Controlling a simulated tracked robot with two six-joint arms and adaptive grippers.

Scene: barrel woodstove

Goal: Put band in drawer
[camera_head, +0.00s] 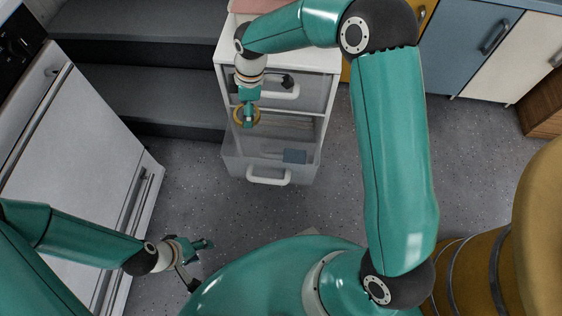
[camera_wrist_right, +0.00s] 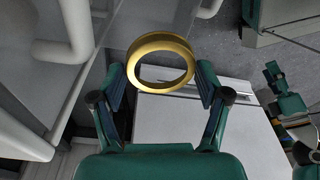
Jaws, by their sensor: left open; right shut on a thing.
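My right gripper (camera_head: 249,112) is shut on the band, over the open drawer. The open drawer (camera_head: 232,166) is grey and see-through, with a white handle (camera_head: 268,178) at its front. A dark blue block (camera_head: 294,156) lies inside it. My left gripper (camera_head: 197,256) is open and empty, low at the left over the floor.
The white drawer unit (camera_head: 327,60) has a closed upper drawer with a white handle (camera_head: 283,92). A white oven (camera_head: 75,150) stands at the left beside dark steps (camera_head: 150,95). Blue and cream cabinets (camera_head: 480,45) line the back right. The grey floor (camera_head: 475,140) is clear at right.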

